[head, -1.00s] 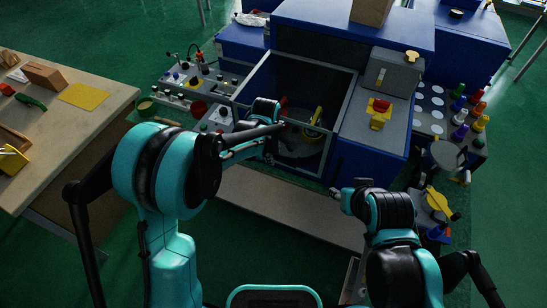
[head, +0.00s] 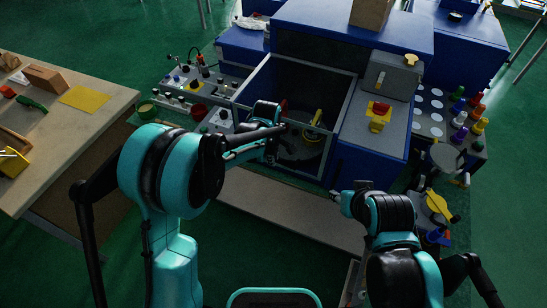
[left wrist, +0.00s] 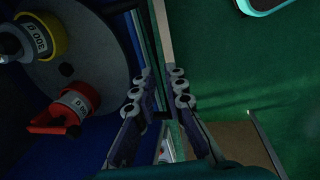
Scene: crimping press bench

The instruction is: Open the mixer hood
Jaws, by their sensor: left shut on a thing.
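The mixer is a blue machine with a square opening inside a grey frame, the hood frame (head: 308,64), in the head view. Inside it a grey round plate carries a yellow part (head: 317,117) and a red part (head: 283,104); the left wrist view shows them too, yellow (left wrist: 40,36) and red (left wrist: 68,108). My left gripper (head: 272,158) is at the opening's front left. In the left wrist view its fingers (left wrist: 160,84) straddle a pale edge strip (left wrist: 161,25), shut on it. My right gripper (head: 336,195) is in front of the machine, touching nothing visible; its fingertips are too small to judge.
A blue and grey block with a yellow-red button (head: 379,114) stands right of the opening. Coloured bottles (head: 470,115) stand further right. A control panel (head: 185,88) lies to the left, and a wooden table (head: 100,120) is further left.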

